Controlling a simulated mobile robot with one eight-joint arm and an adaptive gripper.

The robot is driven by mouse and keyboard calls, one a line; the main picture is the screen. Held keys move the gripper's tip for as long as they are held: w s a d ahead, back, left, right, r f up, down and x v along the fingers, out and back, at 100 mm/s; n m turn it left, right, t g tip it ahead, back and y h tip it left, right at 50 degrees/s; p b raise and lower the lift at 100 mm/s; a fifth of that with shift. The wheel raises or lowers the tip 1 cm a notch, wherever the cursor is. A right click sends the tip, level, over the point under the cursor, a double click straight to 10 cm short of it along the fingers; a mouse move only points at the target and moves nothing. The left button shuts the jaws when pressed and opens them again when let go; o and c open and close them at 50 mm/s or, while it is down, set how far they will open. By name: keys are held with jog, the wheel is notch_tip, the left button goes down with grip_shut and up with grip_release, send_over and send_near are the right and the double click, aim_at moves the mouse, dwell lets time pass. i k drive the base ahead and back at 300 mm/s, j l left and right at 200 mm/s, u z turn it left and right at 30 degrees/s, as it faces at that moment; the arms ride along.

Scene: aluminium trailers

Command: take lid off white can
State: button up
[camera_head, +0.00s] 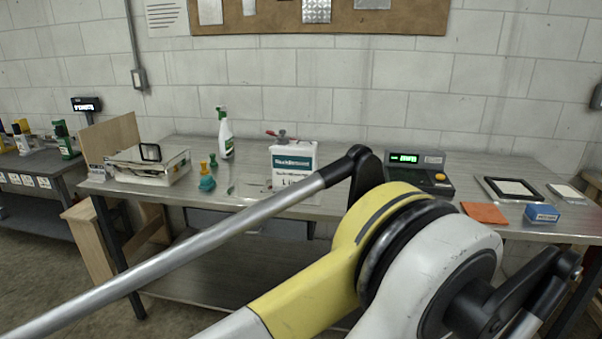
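A white can (293,158) with a dark green label stands upright near the middle of the metal workbench (245,184). A small red and grey piece (279,135) shows on its top; I cannot tell whether this is the lid or something lying on it. My gripper is not in view.
A spray bottle (224,136), teal and yellow small items (207,177) and a metal box (150,165) stand left of the can. Right are a device with a green display (420,170), an orange cloth (484,213), a blue box (542,214) and a black-framed panel (509,188).

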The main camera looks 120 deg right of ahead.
aim_at(282, 137)
jog(key=z, duration=4.05)
